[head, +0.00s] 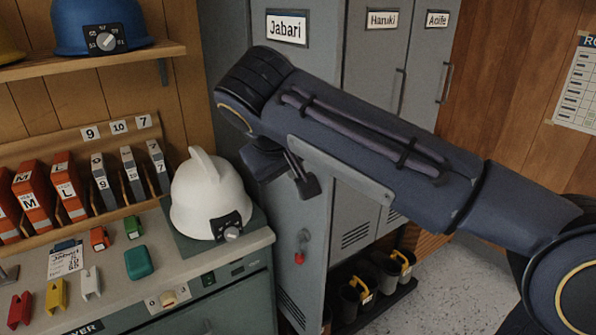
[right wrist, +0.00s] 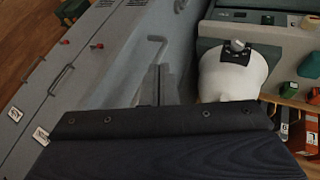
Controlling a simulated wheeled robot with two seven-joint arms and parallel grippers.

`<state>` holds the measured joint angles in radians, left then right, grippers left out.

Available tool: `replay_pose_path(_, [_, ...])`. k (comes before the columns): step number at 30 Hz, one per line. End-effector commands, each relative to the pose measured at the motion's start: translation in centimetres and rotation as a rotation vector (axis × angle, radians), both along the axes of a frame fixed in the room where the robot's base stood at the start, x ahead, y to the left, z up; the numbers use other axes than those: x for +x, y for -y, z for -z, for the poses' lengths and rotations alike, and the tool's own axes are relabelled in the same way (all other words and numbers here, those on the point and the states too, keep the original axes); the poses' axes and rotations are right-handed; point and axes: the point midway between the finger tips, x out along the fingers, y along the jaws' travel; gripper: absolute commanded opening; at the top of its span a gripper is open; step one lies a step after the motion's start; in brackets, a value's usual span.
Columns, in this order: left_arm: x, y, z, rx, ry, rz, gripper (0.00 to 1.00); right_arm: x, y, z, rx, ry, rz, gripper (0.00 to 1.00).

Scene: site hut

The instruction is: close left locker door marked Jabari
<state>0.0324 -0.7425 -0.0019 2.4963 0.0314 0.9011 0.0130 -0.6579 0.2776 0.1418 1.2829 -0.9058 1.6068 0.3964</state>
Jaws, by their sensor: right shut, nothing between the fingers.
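The left locker door (head: 315,215), with its "Jabari" label (head: 287,28) at the top, stands swung out from the locker row, its lower part in front of the bins. My right gripper (head: 303,178) comes in from the right and is shut and empty in front of this door. My forearm hides the door's middle. In the right wrist view the shut fingers (right wrist: 159,85) lie beside the grey door (right wrist: 115,65) and a bent bar handle (right wrist: 152,48). Contact cannot be told. My left gripper is out of view.
The "Haruki" (head: 376,60) and "Aoife" (head: 428,60) doors look closed. Dark bins (head: 352,298) stand below them. Left of the door is a counter (head: 200,262) with a white helmet (head: 207,200) close to my gripper. The speckled floor (head: 440,285) at right is clear.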

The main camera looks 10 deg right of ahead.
Motion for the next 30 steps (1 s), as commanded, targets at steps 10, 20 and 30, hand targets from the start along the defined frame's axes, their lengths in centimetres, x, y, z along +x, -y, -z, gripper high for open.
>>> replay_pose_path(10, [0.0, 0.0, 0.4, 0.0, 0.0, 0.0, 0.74, 3.7, 2.8, 5.2, 0.002, 0.0, 0.005, 0.0])
replay_pose_path(20, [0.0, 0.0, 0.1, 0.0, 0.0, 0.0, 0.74, 4.8, 5.6, 5.2, 0.003, -0.001, 0.0, 0.0])
replay_pose_path(30, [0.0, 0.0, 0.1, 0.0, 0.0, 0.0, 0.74, 4.9, 5.7, 5.2, 0.003, -0.001, -0.001, 0.0])
